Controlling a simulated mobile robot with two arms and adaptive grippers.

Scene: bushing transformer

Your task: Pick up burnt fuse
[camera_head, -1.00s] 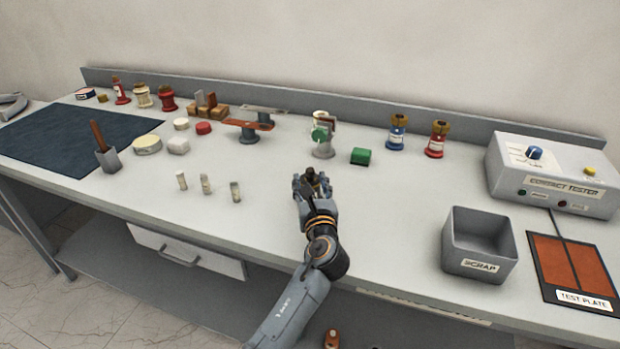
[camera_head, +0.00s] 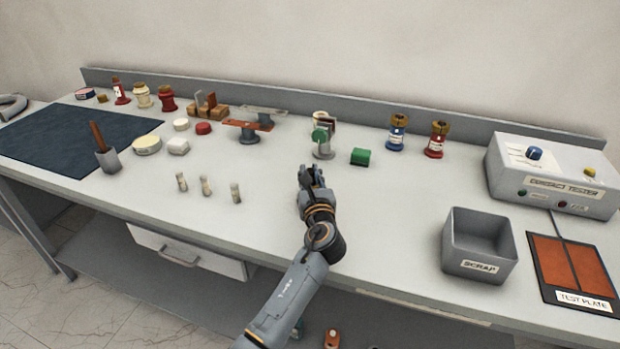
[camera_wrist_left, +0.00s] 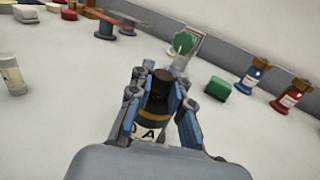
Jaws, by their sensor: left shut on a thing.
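My left gripper (camera_head: 309,174) is over the middle of the bench, in front of the grey stand with the green disc. In the left wrist view the gripper (camera_wrist_left: 160,88) is shut on a dark-topped fuse (camera_wrist_left: 154,128) with a tan band and a white label showing a letter A. The fuse sits upright between the fingers; its lower part is hidden by the wrist. In the head view the fingers mostly hide it. Three small pale fuses (camera_head: 205,186) stand on the bench to the left, apart from the gripper. My right gripper is not in view.
A grey scrap bin (camera_head: 479,247) stands at the right, by the test plate (camera_head: 572,268) and the contact tester (camera_head: 553,175). The green block (camera_head: 361,156) and the green-disc stand (camera_head: 323,147) are just behind the gripper. The bench between gripper and bin is clear.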

